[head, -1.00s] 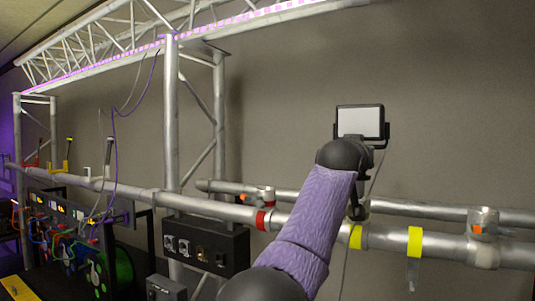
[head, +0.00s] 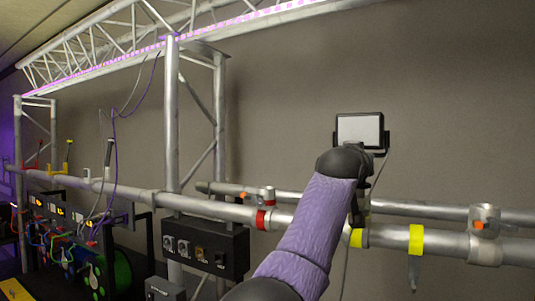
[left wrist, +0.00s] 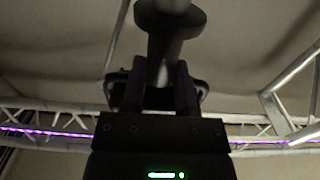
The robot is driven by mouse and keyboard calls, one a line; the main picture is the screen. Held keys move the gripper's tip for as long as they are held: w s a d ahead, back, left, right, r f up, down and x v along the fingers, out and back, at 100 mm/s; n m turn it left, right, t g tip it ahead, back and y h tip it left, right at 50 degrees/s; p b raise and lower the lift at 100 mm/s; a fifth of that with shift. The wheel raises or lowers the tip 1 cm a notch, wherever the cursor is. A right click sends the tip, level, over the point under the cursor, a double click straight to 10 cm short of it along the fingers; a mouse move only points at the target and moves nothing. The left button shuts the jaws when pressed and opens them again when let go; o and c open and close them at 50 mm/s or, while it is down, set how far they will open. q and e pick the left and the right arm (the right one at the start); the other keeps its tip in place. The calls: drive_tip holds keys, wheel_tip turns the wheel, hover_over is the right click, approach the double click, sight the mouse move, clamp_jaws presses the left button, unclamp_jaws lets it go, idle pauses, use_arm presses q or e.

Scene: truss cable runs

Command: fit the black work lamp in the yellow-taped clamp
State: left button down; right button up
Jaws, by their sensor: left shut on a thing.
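The black work lamp (head: 360,130), with a pale front panel, is upright above the pipe rail. My left gripper (head: 360,168) is shut on its stem, mostly hidden behind my purple-sleeved arm. In the left wrist view the two dark fingers (left wrist: 161,88) close around the dark stem (left wrist: 163,45). One yellow tape band (head: 357,238) is on the pipe below the lamp, and another yellow band (head: 416,240) is further right. I cannot tell which clamp goes with the yellow tape; part of the pipe is hidden by my arm. My right gripper is not in view.
A clamp (head: 267,196) above red tape sits left of my arm. Another clamp (head: 485,222) with an orange part is at right. A cable (head: 375,180) hangs from the lamp. A black socket box (head: 205,247) hangs under the pipe at left. The wall above is clear.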

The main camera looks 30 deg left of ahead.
use_arm(q)
drive_tip(key=shift+f+b, duration=0.85)
drive_tip(key=shift+f, duration=0.05)
drive_tip(key=shift+c, duration=1.5)
unclamp_jaws()
drive_tip(key=shift+f, duration=0.15)
drive_tip(key=s+b, duration=0.1)
drive_tip(key=b, duration=0.1)
drive_tip(key=s+b, duration=0.2)
drive_tip(key=b, duration=0.1)
drive_tip(key=s+f+b, duration=0.1)
drive_tip(key=s+b, duration=0.1)
drive_tip(key=shift+s+d+b, duration=0.2)
drive_tip(key=shift+s+b, duration=0.05)
drive_tip(key=shift+b, duration=0.15)
drive_tip(key=s+b, duration=0.1)
drive_tip(key=s, duration=0.1)
drive_tip(key=s+r+b, duration=0.1)
drive_tip(key=s, duration=0.1)
drive_tip(key=shift+s+d+r, duration=0.1)
drive_tip(key=shift+s+d, duration=0.05)
drive_tip(key=shift+s, duration=0.1)
